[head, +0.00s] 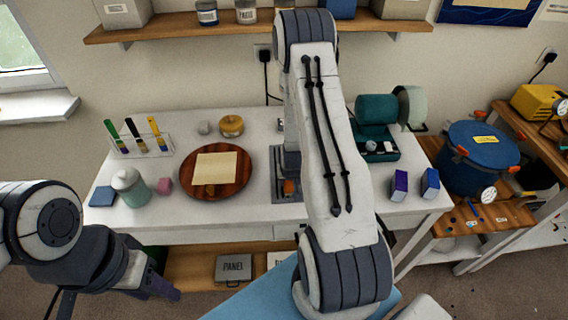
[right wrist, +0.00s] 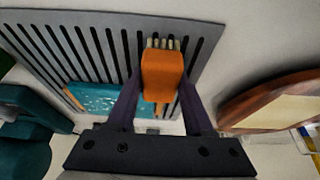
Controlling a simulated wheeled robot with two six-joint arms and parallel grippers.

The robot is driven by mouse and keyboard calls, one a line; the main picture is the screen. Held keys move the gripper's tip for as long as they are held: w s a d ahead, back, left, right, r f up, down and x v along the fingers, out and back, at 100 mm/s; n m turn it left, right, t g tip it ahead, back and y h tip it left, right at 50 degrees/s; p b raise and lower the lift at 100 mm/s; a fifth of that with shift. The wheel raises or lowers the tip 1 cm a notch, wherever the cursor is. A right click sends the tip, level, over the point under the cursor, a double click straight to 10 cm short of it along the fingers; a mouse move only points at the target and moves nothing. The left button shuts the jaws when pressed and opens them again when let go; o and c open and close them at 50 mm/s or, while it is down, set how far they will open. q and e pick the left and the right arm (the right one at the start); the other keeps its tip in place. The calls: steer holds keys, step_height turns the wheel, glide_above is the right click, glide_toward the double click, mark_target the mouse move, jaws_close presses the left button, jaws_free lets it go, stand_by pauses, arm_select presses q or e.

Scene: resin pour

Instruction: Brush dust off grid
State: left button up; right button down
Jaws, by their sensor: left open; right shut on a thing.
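The grid (right wrist: 95,45) is a grey slotted panel on the white table. In the head view, part of the grid (head: 286,192) shows beside my right arm. My right gripper (right wrist: 160,100) is shut on an orange block-shaped brush (right wrist: 162,72) with pale bristles pointing to the grid; I cannot tell whether they touch it. The brush (head: 290,187) shows small in the head view, while my forearm hides most of the gripper. My left gripper (head: 160,287) is open and empty, low in front of the table. Dust on the grid cannot be made out clearly.
A teal speckled piece with orange ends (right wrist: 110,100) lies on the grid. A round wooden board (head: 240,183) with paper is left of it.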

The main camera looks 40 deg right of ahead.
steer(key=shift+w+a+r+p, duration=0.4)
steer(key=shift+w+a, duration=0.05)
steer(key=shift+a, duration=0.05)
steer(key=shift+d+p+v, duration=0.25)
steer(key=shift+p+v, duration=0.35)
steer(key=shift+v, duration=0.6)
steer(key=shift+w+d+r+p, duration=0.1)
steer(key=shift+w+r+p, duration=0.2)
steer(key=shift+r+p, duration=1.6)
steer(key=shift+r, duration=0.65)
steer(key=shift+f, duration=0.1)
